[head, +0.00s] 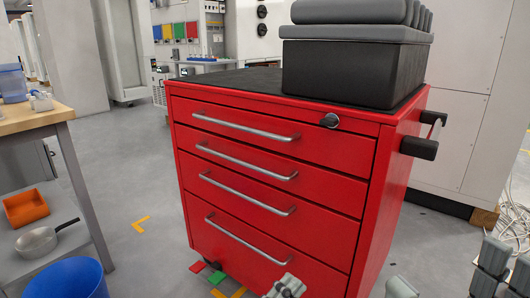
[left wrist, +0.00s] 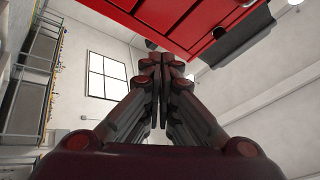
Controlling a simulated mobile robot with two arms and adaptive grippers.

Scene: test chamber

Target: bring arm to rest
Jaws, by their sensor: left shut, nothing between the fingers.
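My left gripper (head: 287,287) shows only as a small grey tip at the bottom edge of the head view, in front of the red drawer cabinet (head: 270,190). In the left wrist view my left gripper (left wrist: 161,75) has its dark fingers pressed together, with nothing between them. Grey and dark jointed parts at the bottom right of the head view are cut off. I cannot tell their finger opening.
A black case (head: 350,70) sits on the cabinet, whose drawers are shut. A black side handle (head: 419,148) juts out right. At left stand a wooden-topped table (head: 35,117), an orange bin (head: 26,207), a pan (head: 37,242) and a blue bucket (head: 65,280).

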